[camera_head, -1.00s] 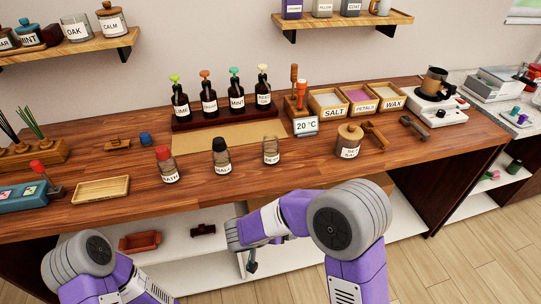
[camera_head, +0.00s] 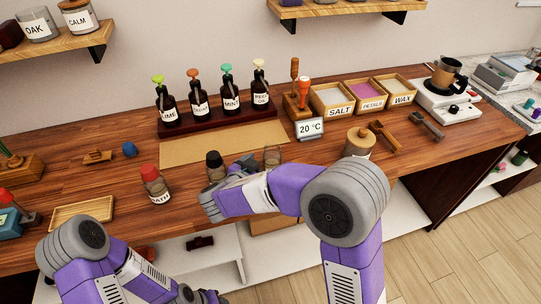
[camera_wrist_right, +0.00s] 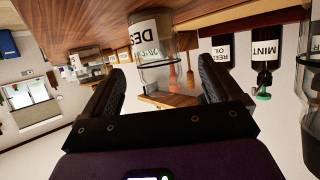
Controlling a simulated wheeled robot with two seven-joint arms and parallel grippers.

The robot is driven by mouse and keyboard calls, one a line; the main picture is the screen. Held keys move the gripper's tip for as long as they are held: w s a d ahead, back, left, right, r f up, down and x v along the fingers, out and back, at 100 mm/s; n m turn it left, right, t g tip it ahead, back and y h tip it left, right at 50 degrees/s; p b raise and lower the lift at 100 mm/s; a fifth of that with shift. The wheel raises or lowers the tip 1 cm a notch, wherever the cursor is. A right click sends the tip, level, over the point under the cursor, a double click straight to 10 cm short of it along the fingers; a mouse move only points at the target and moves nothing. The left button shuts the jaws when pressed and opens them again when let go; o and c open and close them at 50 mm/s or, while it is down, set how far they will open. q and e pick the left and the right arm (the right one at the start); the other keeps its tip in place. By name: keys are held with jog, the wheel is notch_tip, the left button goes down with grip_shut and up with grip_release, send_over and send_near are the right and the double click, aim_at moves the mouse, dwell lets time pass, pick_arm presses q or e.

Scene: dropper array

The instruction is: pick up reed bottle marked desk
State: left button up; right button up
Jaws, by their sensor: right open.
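The clear glass reed bottle marked DESK (camera_head: 273,153) stands on the wooden counter. In the head view its lower part is hidden behind my right arm. In the right wrist view, which is upside down, the bottle (camera_wrist_right: 155,45) shows a white label with "DES" readable. My right gripper (camera_wrist_right: 160,70) is open, with its two dark fingers apart on either side of the bottle's line and the bottle ahead between them. In the head view the right gripper (camera_head: 243,164) is partly hidden by its own wrist. My left gripper (camera_head: 205,296) is low at the bottom edge, its jaws unclear.
A black-capped bottle (camera_head: 214,165) stands just left of my right gripper, and a red-capped bottle (camera_head: 154,184) farther left.

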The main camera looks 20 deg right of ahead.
jog(key=shift+w+d+f, duration=0.1)
jog(key=shift+w+d, duration=0.05)
jog(key=shift+d, duration=0.2)
jog(key=x, duration=0.5)
jog(key=shift+r, duration=0.3)
jog(key=c, duration=1.2)
